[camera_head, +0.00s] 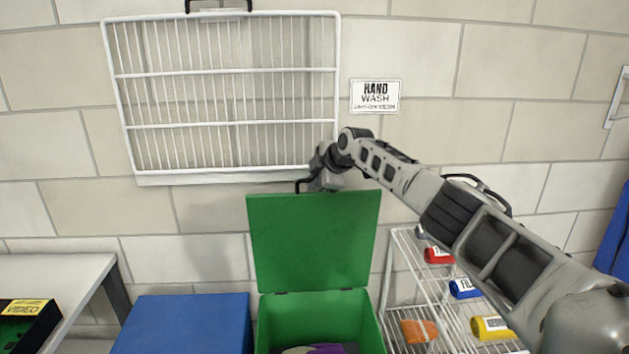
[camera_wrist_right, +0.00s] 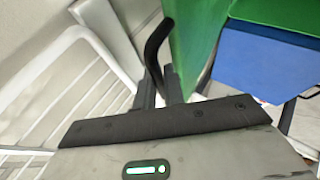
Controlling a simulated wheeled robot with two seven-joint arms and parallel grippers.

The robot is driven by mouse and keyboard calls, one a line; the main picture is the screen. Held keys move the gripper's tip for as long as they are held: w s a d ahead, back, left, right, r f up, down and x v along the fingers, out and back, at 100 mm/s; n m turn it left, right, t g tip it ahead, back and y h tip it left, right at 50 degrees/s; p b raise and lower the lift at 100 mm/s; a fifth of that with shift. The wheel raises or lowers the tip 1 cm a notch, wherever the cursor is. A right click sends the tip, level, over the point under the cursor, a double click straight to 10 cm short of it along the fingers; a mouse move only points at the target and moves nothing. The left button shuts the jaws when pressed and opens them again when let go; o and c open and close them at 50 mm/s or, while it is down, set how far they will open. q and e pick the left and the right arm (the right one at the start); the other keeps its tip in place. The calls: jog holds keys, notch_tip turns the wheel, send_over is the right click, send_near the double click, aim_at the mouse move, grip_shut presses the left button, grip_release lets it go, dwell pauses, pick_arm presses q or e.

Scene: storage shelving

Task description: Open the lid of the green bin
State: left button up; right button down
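The green bin (camera_head: 372,325) stands on the floor at the lower middle of the head view. Its green lid (camera_head: 312,240) is raised upright at the back, so the bin's inside shows. My right gripper (camera_head: 304,184) is at the lid's top edge, close to the wall. My left gripper is not in view.
A blue bin (camera_head: 185,325) stands left of the green bin. A wire shelf (camera_head: 390,285) with several coloured items stands right of it. A white wire rack (camera_head: 225,70) hangs on the wall above. A pale table (camera_head: 75,272) is at the left.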

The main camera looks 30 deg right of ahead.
jog(key=c, duration=1.5)
grip_release()
jog(key=shift+s+f, duration=0.1)
jog(key=shift+f, duration=0.1)
jog(key=b+v, duration=0.1)
jog(key=v, duration=1.5)
jog(key=shift+r+b, duration=0.2)
jog(key=shift+b, duration=0.1)
